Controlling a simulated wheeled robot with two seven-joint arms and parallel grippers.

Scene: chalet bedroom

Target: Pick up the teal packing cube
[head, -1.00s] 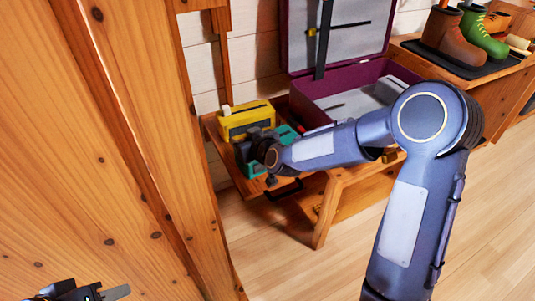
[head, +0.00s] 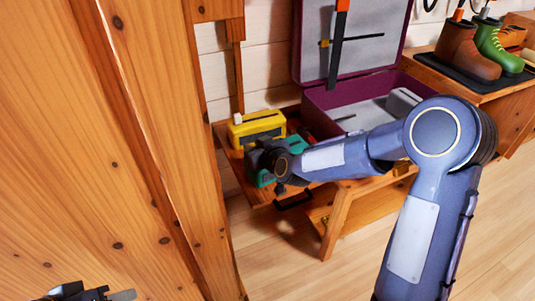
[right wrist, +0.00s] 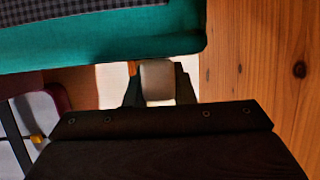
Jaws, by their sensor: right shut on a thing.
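The teal packing cube (head: 297,144) lies on the wooden shelf beside a yellow box, partly hidden behind my right gripper (head: 262,160). In the right wrist view the cube's teal side (right wrist: 110,42) and dark checked top fill the upper left. There my right gripper (right wrist: 158,82) is shut on a pale tab-like piece (right wrist: 157,80) just below the cube's edge. Whether the cube is lifted off the shelf I cannot tell. My left gripper (head: 95,295) shows only in part at the bottom left; its jaws are not clear.
The yellow box (head: 257,127) stands just behind the cube. An open purple suitcase (head: 320,98) is to the right. Boots (head: 490,45) stand on a black tray at far right. A wooden post (head: 210,150) rises close on the left.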

